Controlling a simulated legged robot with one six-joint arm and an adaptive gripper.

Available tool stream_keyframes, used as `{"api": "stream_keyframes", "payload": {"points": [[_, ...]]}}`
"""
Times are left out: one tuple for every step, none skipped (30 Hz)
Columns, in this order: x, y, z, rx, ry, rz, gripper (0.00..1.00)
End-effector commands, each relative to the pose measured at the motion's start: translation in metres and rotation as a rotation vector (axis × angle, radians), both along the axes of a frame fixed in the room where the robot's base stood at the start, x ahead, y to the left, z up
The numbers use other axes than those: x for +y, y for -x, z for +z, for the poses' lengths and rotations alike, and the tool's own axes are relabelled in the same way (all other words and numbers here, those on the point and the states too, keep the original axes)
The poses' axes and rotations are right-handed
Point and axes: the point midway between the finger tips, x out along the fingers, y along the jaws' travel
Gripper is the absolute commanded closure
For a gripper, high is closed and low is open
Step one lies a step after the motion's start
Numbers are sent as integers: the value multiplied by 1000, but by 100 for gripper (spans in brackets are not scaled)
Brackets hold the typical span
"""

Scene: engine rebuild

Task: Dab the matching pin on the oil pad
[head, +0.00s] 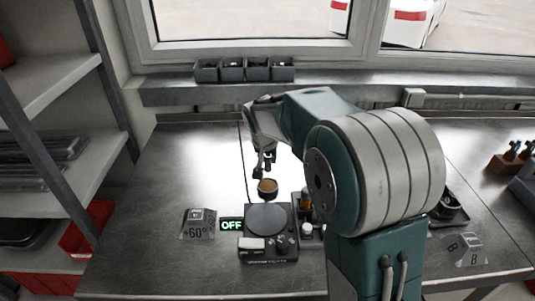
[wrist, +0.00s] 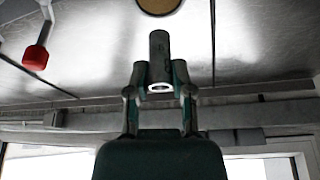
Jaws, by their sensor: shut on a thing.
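My gripper (head: 265,158) is above the bench. In the wrist view, my gripper (wrist: 160,92) is shut on a grey cylindrical pin (wrist: 158,52), which has a pale ring at its near end. The pin's far end points toward a round tan pad (wrist: 160,3), cut off by the top edge of that view. In the head view, the tan oil pad (head: 267,185) sits in a dark round dish just below my gripper. The pin looks apart from the pad, but the exact gap is hard to tell. Whether the pin bears a matching mark cannot be seen.
A hot plate (head: 266,219) with a green OFF display (head: 231,225) stands in front of the pad. Small bins (head: 244,69) line the back ledge. The left bench (head: 165,170) is clear.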

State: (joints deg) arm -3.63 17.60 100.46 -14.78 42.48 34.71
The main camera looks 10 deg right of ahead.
Motion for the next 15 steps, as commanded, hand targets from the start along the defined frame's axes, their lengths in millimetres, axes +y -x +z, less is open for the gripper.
{"api": "stream_keyframes", "payload": {"points": [[0, 0, -5, 2, 0, 1, 100], [0, 0, -7, 2, 0, 1, 100], [0, 0, -10, 2, 0, 1, 100], [0, 0, -12, 1, 0, 1, 100], [0, 0, -14, 1, 0, 1, 100], [0, 0, -17, 1, 1, 1, 100], [0, 0, -18, 1, 1, 1, 100], [0, 0, -19, 1, 0, 1, 100], [0, 0, -20, 0, 0, 0, 100], [0, 0, -21, 0, 0, 0, 100], [0, 0, -22, 0, 0, 0, 100], [0, 0, -24, 0, -1, 0, 100], [0, 0, -26, 0, 0, 0, 100], [0, 0, -28, 1, 0, 0, 100], [0, 1, -31, 1, 0, 0, 100]]}}
